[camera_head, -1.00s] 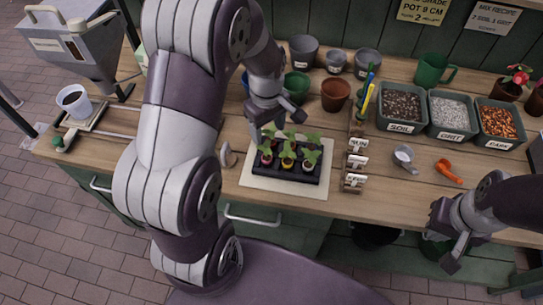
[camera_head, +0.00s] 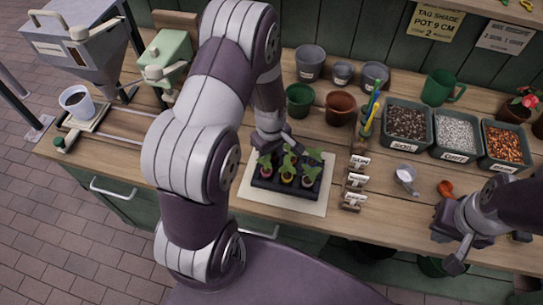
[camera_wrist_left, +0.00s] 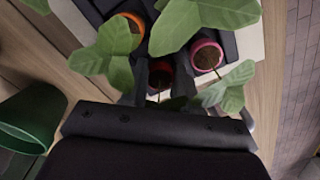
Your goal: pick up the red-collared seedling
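The black seedling tray (camera_head: 258,184) holds several leafy seedlings with coloured collars. My left gripper (camera_head: 276,143) is down at the tray's back row. In the left wrist view its two fingers (camera_wrist_left: 161,82) are apart, pointing down on either side of a small pot. A red collar (camera_wrist_left: 172,103) shows partly between them; leaves and the gripper hide the rest. Contact cannot be told. An orange-collared seedling (camera_wrist_left: 133,22) and a pink-collared seedling (camera_wrist_left: 206,56) stand close by. My right gripper (camera_head: 447,250) is open and empty over the bench's front right edge.
The tray sits on a pale mat (camera_head: 312,207). A green pot (camera_head: 299,100) and a terracotta pot (camera_head: 340,107) stand behind it. Labelled wooden blocks (camera_head: 355,182) stand to its right. A scoop (camera_head: 405,175) and bins (camera_head: 407,120) are further right.

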